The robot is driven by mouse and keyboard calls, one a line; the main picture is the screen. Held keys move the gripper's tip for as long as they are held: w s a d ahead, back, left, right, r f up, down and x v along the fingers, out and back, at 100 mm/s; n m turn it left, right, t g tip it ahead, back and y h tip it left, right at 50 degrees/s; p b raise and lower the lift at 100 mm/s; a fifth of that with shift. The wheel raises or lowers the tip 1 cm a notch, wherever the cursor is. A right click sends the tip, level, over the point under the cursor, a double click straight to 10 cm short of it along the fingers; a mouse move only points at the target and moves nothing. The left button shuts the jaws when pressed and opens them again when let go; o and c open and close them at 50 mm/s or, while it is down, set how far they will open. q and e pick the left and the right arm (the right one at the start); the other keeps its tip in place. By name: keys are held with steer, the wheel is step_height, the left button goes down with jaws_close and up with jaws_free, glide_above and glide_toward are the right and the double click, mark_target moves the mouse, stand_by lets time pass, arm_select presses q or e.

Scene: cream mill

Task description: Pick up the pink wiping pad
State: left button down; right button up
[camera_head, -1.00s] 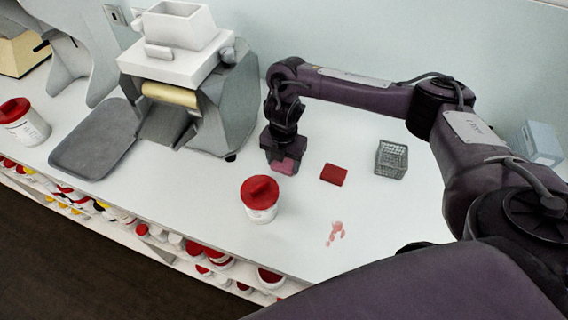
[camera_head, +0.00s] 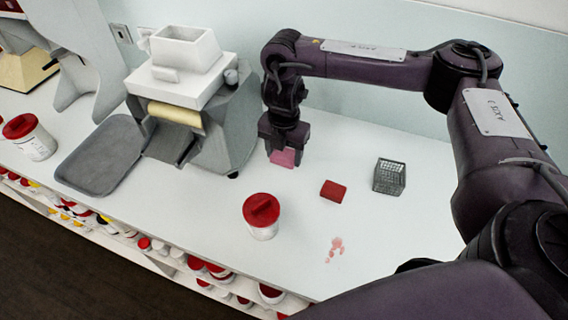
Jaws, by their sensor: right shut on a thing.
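The pink wiping pad (camera_head: 284,158) is between the fingers of my right gripper (camera_head: 283,150), toward the back of the white counter. The gripper points down and is shut on the pad. The pad's lower part shows below the fingers; its upper part is hidden by them. I cannot tell clearly how far the pad is above the counter. My left gripper is not in view.
A red pad (camera_head: 333,190) lies right of the gripper, with a grey wire basket (camera_head: 390,177) beyond it. A red-lidded tub (camera_head: 261,217) stands in front. Pink smears (camera_head: 335,249) mark the counter (camera_head: 300,270). A mill (camera_head: 205,120) and grey tray (camera_head: 100,160) are at left.

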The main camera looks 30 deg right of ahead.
mark_target(284, 155)
step_height(284, 155, up, 9)
steer(key=shift+f+p, duration=0.1)
steer(key=shift+p, duration=0.35)
steer(key=o, duration=0.4)
steer(key=c, duration=0.3)
